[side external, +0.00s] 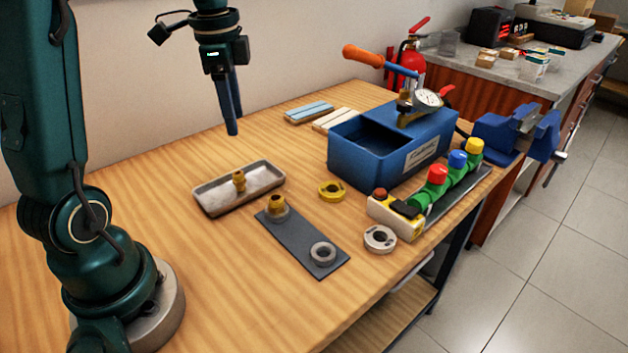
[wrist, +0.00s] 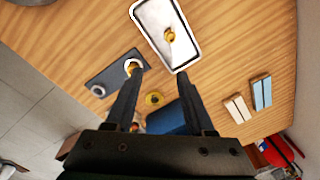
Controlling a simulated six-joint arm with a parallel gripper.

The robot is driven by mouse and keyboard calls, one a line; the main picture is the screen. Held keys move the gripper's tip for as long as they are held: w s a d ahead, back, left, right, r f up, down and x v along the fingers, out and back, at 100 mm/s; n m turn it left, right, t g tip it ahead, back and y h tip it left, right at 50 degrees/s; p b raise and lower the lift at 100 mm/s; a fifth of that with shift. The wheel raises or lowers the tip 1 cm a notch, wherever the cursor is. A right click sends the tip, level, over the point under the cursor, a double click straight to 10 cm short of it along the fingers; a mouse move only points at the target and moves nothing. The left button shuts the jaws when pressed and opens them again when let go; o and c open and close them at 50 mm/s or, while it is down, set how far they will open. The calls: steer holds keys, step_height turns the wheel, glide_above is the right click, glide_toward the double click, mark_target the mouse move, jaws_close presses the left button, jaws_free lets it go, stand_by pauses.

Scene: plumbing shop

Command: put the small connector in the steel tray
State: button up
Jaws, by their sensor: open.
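The small brass connector (side external: 239,181) stands upright inside the steel tray (side external: 210,208), near its middle. It also shows in the tray in the wrist view (wrist: 169,35). A wider brass fitting (side external: 277,208) with a grey base stands at the far end of a dark plate (side external: 298,238), beside the tray. My gripper (side external: 231,131) is high above the table behind the tray, apart from everything. In the wrist view my gripper (wrist: 159,74) has its two fingers spread, with nothing between them.
A grey ring (side external: 323,253) lies on the dark plate's near end. A yellow ring (side external: 332,191), a round metal flange (side external: 380,239), a blue pump box (side external: 361,164) and a valve manifold (side external: 437,194) stand to the right. The table's front left is clear.

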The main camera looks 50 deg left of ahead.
steer(key=s+d+n+t, duration=0.2)
steer(key=s+d+n, duration=0.2)
steer(key=d, duration=0.3)
steer(key=s+d+f+n+t, duration=0.1)
steer(key=s+d+n+t, duration=0.2)
steer(key=s+d, duration=0.3)
steer(key=shift+s+d+f+n, duration=0.15)
steer(key=shift+d+n, duration=0.25)
steer(key=shift+d, duration=0.4)
